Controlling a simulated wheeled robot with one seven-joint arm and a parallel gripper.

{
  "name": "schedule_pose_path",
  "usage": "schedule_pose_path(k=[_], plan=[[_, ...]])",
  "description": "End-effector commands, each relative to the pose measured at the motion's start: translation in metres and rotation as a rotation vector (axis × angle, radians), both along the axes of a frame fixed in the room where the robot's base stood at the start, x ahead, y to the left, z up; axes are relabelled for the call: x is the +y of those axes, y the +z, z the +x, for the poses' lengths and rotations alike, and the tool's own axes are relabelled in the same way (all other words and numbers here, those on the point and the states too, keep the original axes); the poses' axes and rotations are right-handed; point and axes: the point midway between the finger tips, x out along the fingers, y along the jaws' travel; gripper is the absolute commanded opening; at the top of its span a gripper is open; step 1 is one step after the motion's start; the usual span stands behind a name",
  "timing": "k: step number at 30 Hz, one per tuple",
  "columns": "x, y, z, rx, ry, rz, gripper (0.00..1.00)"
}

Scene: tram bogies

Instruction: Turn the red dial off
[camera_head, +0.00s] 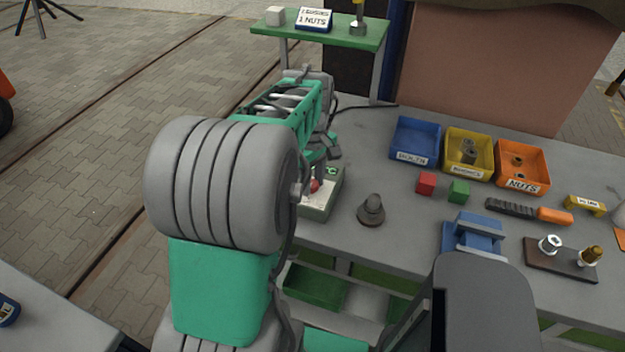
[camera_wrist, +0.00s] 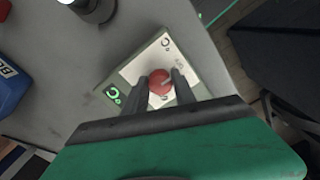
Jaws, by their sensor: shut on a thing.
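The red dial (camera_wrist: 161,83) sits on a grey-green box with a pale top plate (camera_wrist: 186,50). In the wrist view my gripper (camera_wrist: 160,80) has its two dark fingers on either side of the dial, shut on it. A light pointer line shows on the dial's face. In the head view the box (camera_head: 322,200) stands at the left end of the bench, and part of the dial (camera_head: 315,185) shows; my arm hides the rest and the gripper's fingertips.
A dark grey cone-like part (camera_head: 371,211) stands right of the box. Blue (camera_head: 414,142), yellow (camera_head: 469,154) and orange (camera_head: 523,166) bins stand at the back. Red (camera_head: 426,183) and green (camera_head: 459,190) cubes lie before them. A green shelf (camera_head: 330,36) rises behind my arm.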

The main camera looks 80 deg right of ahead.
Motion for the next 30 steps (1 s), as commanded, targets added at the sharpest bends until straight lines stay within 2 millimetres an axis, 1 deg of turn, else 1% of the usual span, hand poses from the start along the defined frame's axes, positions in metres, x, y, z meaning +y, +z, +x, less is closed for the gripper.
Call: schedule_pose_path(k=[1, 2, 9, 16, 19, 23, 27, 30], plan=[[0.0, 0.0, 0.0, 0.0, 0.0, 0.0, 0.0], [0.0, 0.0, 0.0, 0.0, 0.0, 0.0, 0.33], [0.0, 0.0, 0.0, 0.0, 0.0, 0.0, 0.53], [0.0, 0.0, 0.0, 0.0, 0.0, 0.0, 0.54], [-0.001, 0.007, 0.0, 0.0, 0.0, -0.004, 0.54], [-0.001, 0.031, 0.0, -0.001, 0.0, -0.006, 0.54], [-0.001, 0.059, 0.0, 0.0, 0.0, -0.004, 0.54], [-0.001, 0.072, 0.0, -0.001, 0.0, -0.003, 0.54]])
